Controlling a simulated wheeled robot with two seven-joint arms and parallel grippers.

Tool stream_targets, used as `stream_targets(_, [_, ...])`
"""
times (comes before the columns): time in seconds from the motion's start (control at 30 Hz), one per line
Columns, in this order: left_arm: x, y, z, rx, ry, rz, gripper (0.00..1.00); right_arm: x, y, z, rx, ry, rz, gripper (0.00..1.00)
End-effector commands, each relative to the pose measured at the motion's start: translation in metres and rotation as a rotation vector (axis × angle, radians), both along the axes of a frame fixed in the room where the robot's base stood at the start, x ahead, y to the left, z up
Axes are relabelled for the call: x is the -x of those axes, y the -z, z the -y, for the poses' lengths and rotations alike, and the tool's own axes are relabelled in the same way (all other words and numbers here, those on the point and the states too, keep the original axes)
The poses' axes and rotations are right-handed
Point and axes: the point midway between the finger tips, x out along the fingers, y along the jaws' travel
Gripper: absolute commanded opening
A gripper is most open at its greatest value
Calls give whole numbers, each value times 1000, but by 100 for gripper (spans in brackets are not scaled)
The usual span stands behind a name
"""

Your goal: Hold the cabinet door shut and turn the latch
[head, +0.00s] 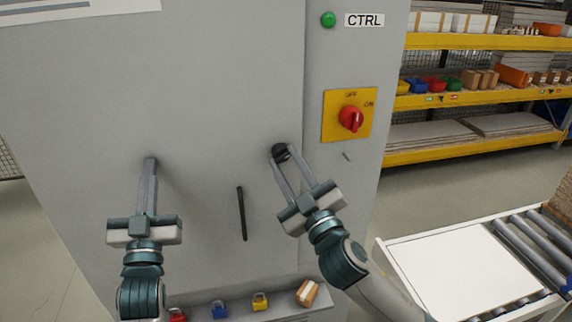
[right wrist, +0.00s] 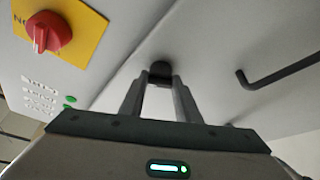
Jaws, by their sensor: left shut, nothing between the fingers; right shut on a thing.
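The grey cabinet door (head: 200,90) fills the middle of the head view and looks closed against its frame. My left gripper (head: 150,162) is shut and empty, its fingertips at the door's left part; whether they press on it I cannot tell. The black latch (head: 280,152) sits near the door's right edge. My right gripper (head: 297,160) is shut on the latch. In the right wrist view the latch (right wrist: 160,70) shows between the fingertips, which partly hide it. A black bar handle (head: 241,213) stands on the door between the grippers; it also shows in the right wrist view (right wrist: 280,74).
A red rotary switch (head: 351,118) on a yellow plate and a green button (head: 328,19) are right of the latch. A ledge with padlocks (head: 260,301) and a small box (head: 307,292) lies below. A roller table (head: 450,270) and yellow shelves (head: 480,97) stand right.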

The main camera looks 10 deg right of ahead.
Motion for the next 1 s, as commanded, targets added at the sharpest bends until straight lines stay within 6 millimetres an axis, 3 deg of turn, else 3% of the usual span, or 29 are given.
stream_targets(1.0, [-3, 2, -2, 0, -5, -9, 0, -1, -17, 9, 904, 17, 11, 7])
